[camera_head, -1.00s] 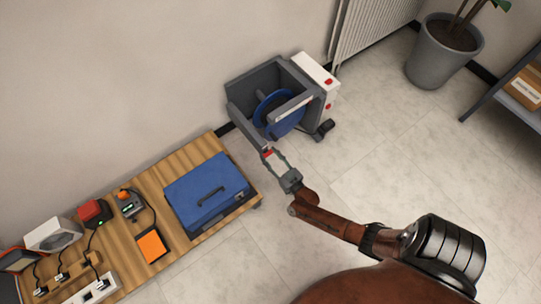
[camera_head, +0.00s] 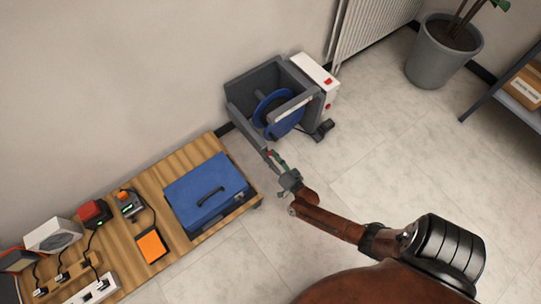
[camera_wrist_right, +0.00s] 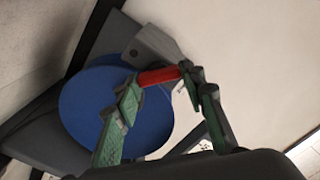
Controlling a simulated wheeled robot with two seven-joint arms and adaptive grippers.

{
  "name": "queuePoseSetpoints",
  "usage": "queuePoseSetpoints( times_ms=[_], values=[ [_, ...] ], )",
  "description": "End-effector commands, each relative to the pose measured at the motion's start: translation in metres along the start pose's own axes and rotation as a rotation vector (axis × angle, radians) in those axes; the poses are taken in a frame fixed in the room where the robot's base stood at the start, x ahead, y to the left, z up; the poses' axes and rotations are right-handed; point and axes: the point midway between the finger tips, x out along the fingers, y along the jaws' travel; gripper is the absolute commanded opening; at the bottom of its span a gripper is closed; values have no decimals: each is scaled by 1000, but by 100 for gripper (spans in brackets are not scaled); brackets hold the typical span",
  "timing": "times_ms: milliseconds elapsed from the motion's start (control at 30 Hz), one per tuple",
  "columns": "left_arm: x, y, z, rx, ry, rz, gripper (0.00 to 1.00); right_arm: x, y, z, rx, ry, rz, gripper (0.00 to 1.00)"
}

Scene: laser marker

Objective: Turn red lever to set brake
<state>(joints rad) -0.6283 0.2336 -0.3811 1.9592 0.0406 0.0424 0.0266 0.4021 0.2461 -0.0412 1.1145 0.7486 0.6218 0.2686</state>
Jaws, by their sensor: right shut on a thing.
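The red lever (camera_wrist_right: 160,76) shows in the right wrist view as a short red bar in front of the blue reel (camera_wrist_right: 88,105). In the head view, a small bit of the lever's red (camera_head: 268,152) shows at the front corner of the grey machine (camera_head: 247,115). My right gripper (camera_head: 274,157) is at this corner. In the right wrist view, its green-padded fingers (camera_wrist_right: 160,80) are shut on the lever, one fingertip at each end of the red bar. My left gripper is not in view.
A wooden bench (camera_head: 232,217) with a blue case (camera_head: 188,205) stands left of my right gripper. A white box (camera_head: 316,78) with red buttons is on the machine's right side. A radiator (camera_head: 365,30) and plant pot (camera_head: 440,60) stand farther right.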

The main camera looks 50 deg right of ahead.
Motion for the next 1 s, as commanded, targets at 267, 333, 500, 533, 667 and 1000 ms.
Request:
queuePoseSetpoints(
  times_ms=[267,333,500,533,667,1000],
  values=[
    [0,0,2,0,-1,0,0,-1,3,0,262,-1,2,13],
    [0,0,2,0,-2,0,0,-1,3,0,329,-1,2,13],
    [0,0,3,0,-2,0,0,-1,4,0,487,0,2,13],
    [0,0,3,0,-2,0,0,-1,4,0,514,0,2,13],
    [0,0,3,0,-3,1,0,-1,4,1,623,0,2,13],
    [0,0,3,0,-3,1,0,-1,6,1,823,0,4,13]
  ],
)
